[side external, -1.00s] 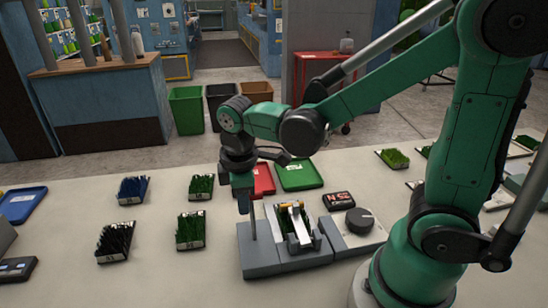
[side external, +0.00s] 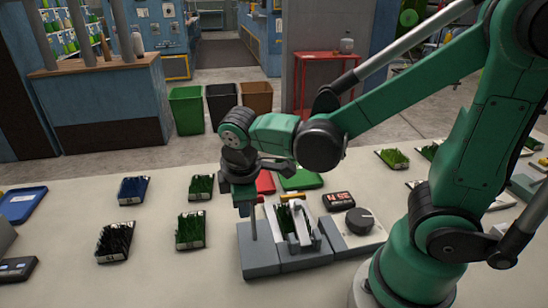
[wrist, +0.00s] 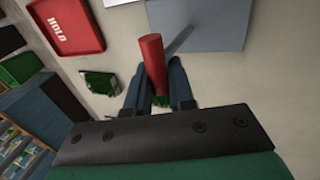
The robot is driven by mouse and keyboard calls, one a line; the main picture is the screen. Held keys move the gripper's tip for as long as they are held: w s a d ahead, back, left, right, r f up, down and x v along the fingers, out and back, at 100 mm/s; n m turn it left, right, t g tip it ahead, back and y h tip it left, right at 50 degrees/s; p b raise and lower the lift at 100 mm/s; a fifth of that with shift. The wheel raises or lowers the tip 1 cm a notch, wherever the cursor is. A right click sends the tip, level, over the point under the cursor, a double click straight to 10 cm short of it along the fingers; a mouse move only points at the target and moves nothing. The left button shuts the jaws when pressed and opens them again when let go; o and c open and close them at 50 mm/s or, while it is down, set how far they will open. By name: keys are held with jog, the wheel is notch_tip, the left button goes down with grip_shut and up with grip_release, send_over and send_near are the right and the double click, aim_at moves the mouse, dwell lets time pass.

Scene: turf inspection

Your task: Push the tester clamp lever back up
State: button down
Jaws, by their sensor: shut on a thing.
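The tester (side external: 290,262) is a grey base with a thin upright post (side external: 254,228) and a small metal clamp frame around a grass sample (side external: 284,217). The clamp lever's red handle (wrist: 151,58) shows in the wrist view, running between my fingers. My gripper (side external: 245,208) is beside the top of the post, at the left end of the tester. In the wrist view my gripper (wrist: 153,92) is shut on the red handle. My fingers hide the handle in the side view.
A control box with a dark knob (side external: 359,221) and a lit red display (side external: 339,199) stand right of the tester. A red tray (side external: 266,182) marked HOLD and a green tray (side external: 300,180) lie behind. Several grass samples (side external: 190,230) stand to the left.

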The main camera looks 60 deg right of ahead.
jog(key=shift+s+a+t+h, duration=0.8)
jog(key=shift+t+h, duration=0.1)
jog(key=shift+t, duration=0.1)
jog(key=shift+s+a+f+t+h, duration=0.1)
jog(key=shift+s+a+t+h, duration=0.5)
jog(key=shift+t+h, duration=0.3)
jog(key=shift+s+a, duration=0.1)
jog(key=shift+a, duration=0.05)
jog(key=shift+s+a+f, duration=0.4)
jog(key=shift+s+a, duration=0.1)
jog(key=shift+s, duration=0.1)
jog(key=c, duration=0.8)
grip_release()
jog(key=shift+v, duration=2.8)
